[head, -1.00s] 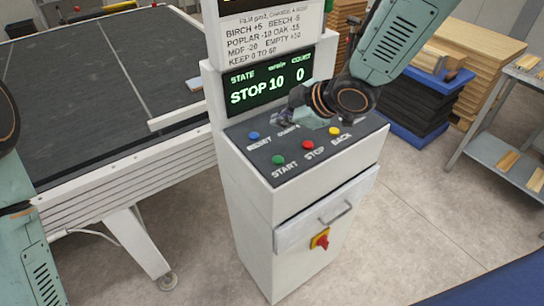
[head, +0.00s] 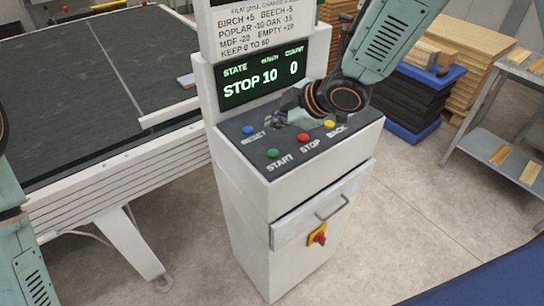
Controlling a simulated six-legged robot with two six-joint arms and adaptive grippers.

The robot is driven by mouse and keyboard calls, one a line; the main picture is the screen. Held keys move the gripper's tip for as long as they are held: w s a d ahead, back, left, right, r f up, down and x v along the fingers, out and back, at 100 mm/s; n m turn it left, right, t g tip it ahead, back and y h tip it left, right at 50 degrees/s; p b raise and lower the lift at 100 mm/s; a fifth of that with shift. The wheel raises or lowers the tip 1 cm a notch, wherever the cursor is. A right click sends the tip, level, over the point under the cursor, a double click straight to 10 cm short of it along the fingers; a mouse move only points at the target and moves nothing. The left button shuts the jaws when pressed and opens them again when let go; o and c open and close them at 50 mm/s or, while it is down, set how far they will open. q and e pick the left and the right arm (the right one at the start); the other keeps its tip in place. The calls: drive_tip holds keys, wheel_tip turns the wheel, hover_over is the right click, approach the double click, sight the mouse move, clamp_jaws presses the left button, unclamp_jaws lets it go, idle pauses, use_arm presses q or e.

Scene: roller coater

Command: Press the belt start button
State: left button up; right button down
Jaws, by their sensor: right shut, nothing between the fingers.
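The green START button (head: 272,153) is on the dark top panel (head: 262,168) of the white control console (head: 262,222), at the front left of the panel. Beside it are the red STOP button (head: 303,138) and the yellow BACK button (head: 329,124). A blue RESET button (head: 248,129) is behind. The screen (head: 262,80) reads STOP, 10 and count 0. My right gripper (head: 288,118) is shut and empty over the back of the panel, behind the STOP button and apart from START. Its fingertips are hard to make out. Only my left arm shows at the left edge; its gripper is out of view.
A wide dark belt table (head: 75,80) stands left of the console. A drawer handle (head: 332,208) and a red-yellow switch (head: 317,236) are on the console front. Stacked boards (head: 478,60) and a grey shelf (head: 500,120) stand at the right. Floor right of the console is clear.

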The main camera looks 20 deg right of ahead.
sight(276, 154)
drive_tip(key=f+b, duration=0.2)
drive_tip(key=f, duration=0.1)
drive_tip(key=shift+s+d+f, duration=0.1)
drive_tip(key=shift+d, duration=0.25)
drive_tip(key=f+b, duration=0.2)
drive_tip(key=shift+w+a+f+b, duration=0.25)
drive_tip(key=shift+a+f+b, duration=0.05)
drive_tip(key=shift+a+f, duration=0.1)
drive_tip(key=shift+f, duration=0.15)
drive_tip(key=shift+s+d, duration=0.2)
drive_tip(key=shift+d, duration=0.1)
drive_tip(key=shift+a, duration=0.1)
drive_tip(key=shift+w+a, duration=0.15)
drive_tip(key=shift+d, duration=0.2)
